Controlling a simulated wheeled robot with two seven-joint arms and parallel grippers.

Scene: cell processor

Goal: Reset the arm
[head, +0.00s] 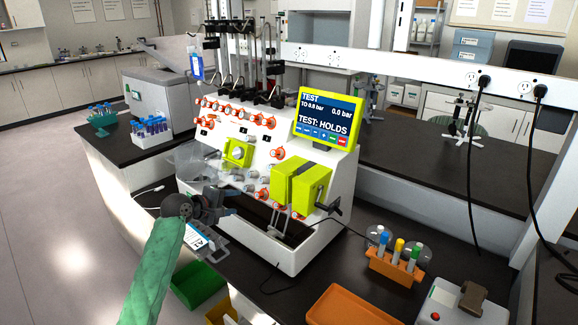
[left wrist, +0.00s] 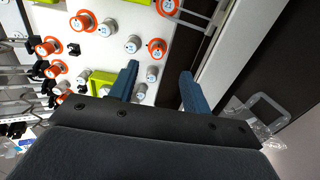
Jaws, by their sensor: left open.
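My left arm, in a green sleeve, comes in from the lower left in the head view. Its dark gripper (head: 222,207) is in front of the lower left part of the white cell processor (head: 230,128). In the left wrist view the two blue fingers of the gripper (left wrist: 160,84) stand apart with nothing between them. The processor's panel with orange-ringed knobs (left wrist: 108,45) lies beyond the fingers there. A card with print hangs by my left wrist. My right gripper is in neither view.
The processor's screen (head: 326,117) reads "TEST: HOLDS". An orange rack (head: 394,268) with capped tubes and an orange tray (head: 352,306) are on the dark bench at the right. Tube racks (head: 152,138) stand at the left. A green bin (head: 199,285) is below. Floor at left is clear.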

